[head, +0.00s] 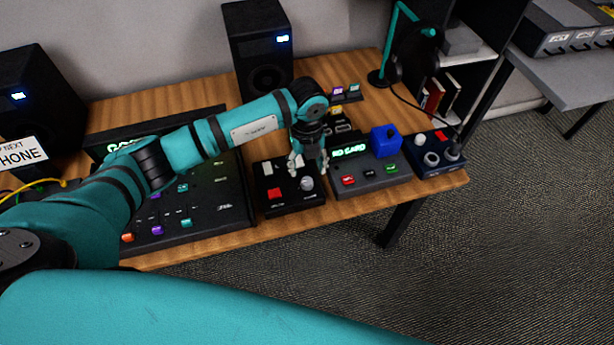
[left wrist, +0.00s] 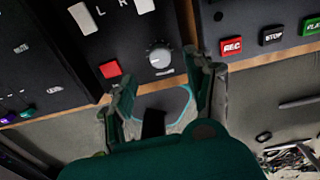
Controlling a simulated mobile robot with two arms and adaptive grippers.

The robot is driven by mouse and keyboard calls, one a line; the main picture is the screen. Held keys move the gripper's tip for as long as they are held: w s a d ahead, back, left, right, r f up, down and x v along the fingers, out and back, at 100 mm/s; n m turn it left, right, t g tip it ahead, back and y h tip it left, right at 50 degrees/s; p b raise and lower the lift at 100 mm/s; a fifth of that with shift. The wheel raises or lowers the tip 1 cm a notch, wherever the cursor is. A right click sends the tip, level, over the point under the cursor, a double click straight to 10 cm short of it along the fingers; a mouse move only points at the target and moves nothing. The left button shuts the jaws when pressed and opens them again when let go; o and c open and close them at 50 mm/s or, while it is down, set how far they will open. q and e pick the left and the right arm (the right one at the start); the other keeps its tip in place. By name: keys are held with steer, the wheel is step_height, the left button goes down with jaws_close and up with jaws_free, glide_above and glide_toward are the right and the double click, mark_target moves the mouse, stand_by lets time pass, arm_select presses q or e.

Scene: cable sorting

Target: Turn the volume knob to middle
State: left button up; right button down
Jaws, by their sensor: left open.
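The volume knob (head: 307,184) is a small grey round knob on a black box (head: 290,205), near a red button (head: 274,193) and two white switches. In the left wrist view the knob (left wrist: 159,56) has a light scale mark below it, and the box's "L" and "R" labels show. My left gripper (head: 308,164) points down over the right part of this box. Its fingers (left wrist: 160,72) are open and empty, one on each side of the knob's line, with the knob just beyond the tips. Contact cannot be told. My right gripper is not in view.
A grey recorder (head: 371,178) with REC and STOP buttons and a blue cube (head: 385,140) stands close on the right. A large black mixer panel (head: 215,207) lies left. Speakers (head: 258,50) stand behind. The table's front edge (head: 240,240) is close.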

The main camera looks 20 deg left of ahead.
mark_target(307, 181)
arm_select(q)
step_height(307, 181, down, 7)
steer(key=shift+r+p, duration=0.1)
steer(key=shift+p, duration=0.2)
jaws_close()
stand_by(0.3)
